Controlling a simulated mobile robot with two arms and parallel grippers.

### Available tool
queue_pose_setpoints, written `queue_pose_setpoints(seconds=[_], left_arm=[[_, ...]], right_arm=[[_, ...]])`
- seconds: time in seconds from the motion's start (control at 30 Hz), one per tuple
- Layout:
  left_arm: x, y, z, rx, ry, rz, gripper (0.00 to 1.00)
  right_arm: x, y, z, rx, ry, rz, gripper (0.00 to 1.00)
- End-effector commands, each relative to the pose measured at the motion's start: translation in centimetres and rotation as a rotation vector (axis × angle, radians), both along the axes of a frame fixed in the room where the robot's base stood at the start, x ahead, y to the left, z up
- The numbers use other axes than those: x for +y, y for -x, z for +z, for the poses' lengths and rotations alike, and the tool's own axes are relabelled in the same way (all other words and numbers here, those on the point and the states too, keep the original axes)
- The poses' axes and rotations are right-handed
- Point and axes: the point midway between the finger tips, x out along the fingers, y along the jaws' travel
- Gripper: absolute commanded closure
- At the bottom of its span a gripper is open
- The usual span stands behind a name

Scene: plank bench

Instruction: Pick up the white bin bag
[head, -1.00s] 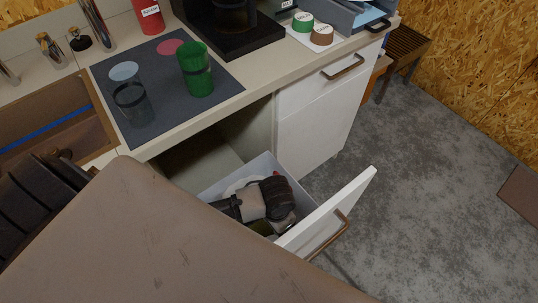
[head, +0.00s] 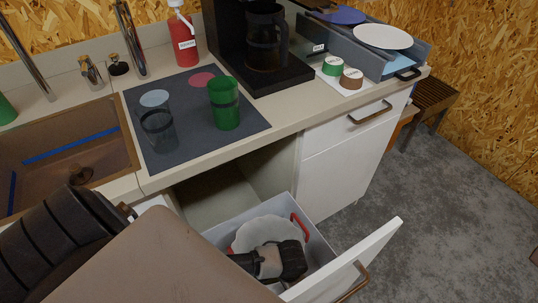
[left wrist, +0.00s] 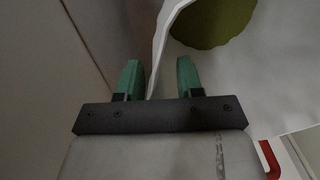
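The white bin bag (head: 262,230) sits inside the pulled-out drawer, its pale rounded rim showing behind my left gripper in the head view. In the left wrist view, the bag (left wrist: 270,90) fills the right side, with an olive round thing (left wrist: 212,20) in it. My left gripper (left wrist: 160,82) points into the drawer. Its two green fingers are apart, and a thin white edge of the bag runs up between them, nearer the left finger. I cannot tell whether it touches. In the head view, the fingertips are hidden by my arm. My right gripper is not in view.
The open drawer (head: 350,268) has its white front to the right and a red handle (head: 300,228) inside. Above it is the counter with a dark mat (head: 190,138), a green cup (head: 224,102), a coffee machine (head: 225,40) and a sink (head: 100,140). Grey floor lies right.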

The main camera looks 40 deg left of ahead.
Motion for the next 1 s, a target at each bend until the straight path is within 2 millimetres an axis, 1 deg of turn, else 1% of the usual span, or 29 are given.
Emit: queue_pose_setpoints(seconds=[0.4, 0.9, 0.93, 1.0], left_arm=[[-0.05, -0.03, 0.0, -0.001, 0.001, 0.0, 0.63], [-0.04, -0.02, -0.42, -0.001, 0.001, 0.0, 0.63], [-0.05, -0.01, -0.42, -0.001, 0.001, 0.0, 0.65], [-0.04, -0.02, -0.42, -0.001, 0.001, 0.0, 0.76]], right_arm=[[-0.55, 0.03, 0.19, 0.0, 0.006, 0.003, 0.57], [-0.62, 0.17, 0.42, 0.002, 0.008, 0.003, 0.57], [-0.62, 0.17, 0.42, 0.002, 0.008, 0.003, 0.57], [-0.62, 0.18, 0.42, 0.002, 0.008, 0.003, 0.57]])
